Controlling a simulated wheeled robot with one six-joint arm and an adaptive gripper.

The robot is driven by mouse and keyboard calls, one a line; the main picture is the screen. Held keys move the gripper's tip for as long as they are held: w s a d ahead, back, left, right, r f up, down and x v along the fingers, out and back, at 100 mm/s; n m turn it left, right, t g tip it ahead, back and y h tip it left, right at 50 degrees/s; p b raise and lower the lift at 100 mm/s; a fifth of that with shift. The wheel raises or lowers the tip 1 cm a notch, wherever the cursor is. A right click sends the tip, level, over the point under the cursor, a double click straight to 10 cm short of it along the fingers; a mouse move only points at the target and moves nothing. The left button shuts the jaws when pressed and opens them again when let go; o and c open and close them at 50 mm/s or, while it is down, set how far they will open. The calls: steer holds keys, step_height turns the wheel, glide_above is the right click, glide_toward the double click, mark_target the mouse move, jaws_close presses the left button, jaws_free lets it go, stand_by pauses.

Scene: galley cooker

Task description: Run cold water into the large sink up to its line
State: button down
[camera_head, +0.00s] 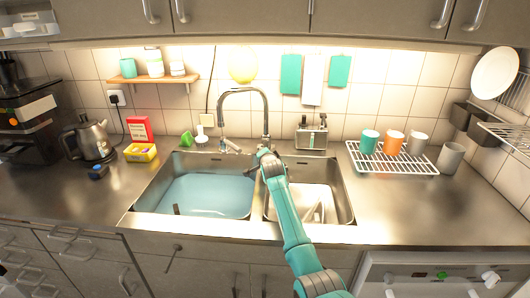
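The large sink (150,197) is the left basin of the steel counter. Light blue water (207,194) covers its floor; I cannot make out a fill line or how the level compares with it. The arched tap (243,90) stands behind the basins, its spout end over the back of the large sink. I cannot tell whether water is running from it. My gripper (258,164) is at the tap's foot, near the divider between the basins. Its fingers are small and dark here, and I cannot tell if they touch the tap or a handle.
The smaller right basin (345,203) holds some light-coloured items. A white rack (398,168) with cups stands right of it. A kettle (88,138), a red box (139,128) and a yellow tub (140,152) are on the left. The front right counter is clear.

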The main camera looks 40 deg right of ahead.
steer(key=shift+w+a+f, duration=0.1)
steer(key=shift+a+f, duration=0.05)
steer(key=shift+f, duration=0.05)
stand_by(0.5)
steer(key=c, duration=1.2)
jaws_free()
steer(key=shift+o, duration=0.9)
steer(key=shift+r+h, duration=0.15)
steer(key=shift+h, duration=0.15)
steer(key=v, duration=1.2)
